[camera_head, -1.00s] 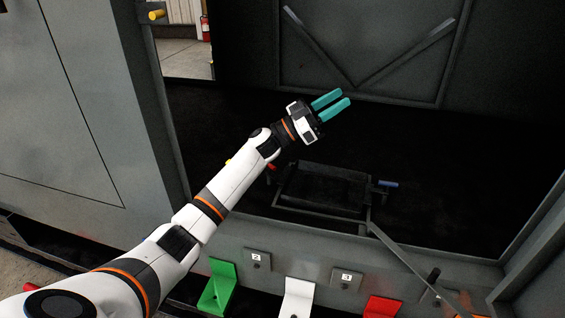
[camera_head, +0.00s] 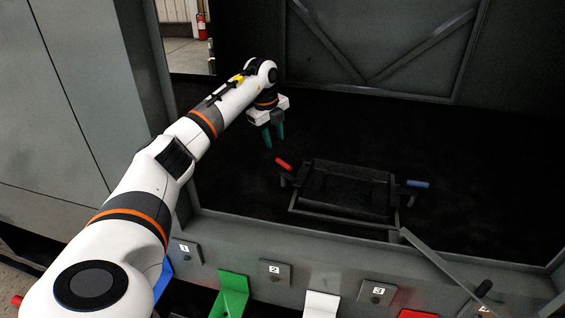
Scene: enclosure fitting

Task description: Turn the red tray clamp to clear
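The red tray clamp (camera_head: 284,165) shows as a short red handle at the left side of a dark tray (camera_head: 345,187) inside the enclosure. A blue handle (camera_head: 417,184) sits at the tray's right side. My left gripper (camera_head: 273,137) points down, its teal fingers a little above and left of the red handle, apart from it in the picture. The two fingers show a narrow gap and nothing between them. My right gripper is not in view.
The enclosure's front sill (camera_head: 330,245) carries numbered plates, with blue, green (camera_head: 232,293), white (camera_head: 321,304) and red brackets below. A grey bar (camera_head: 440,262) slants across the sill at right. The dark floor behind the tray is clear.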

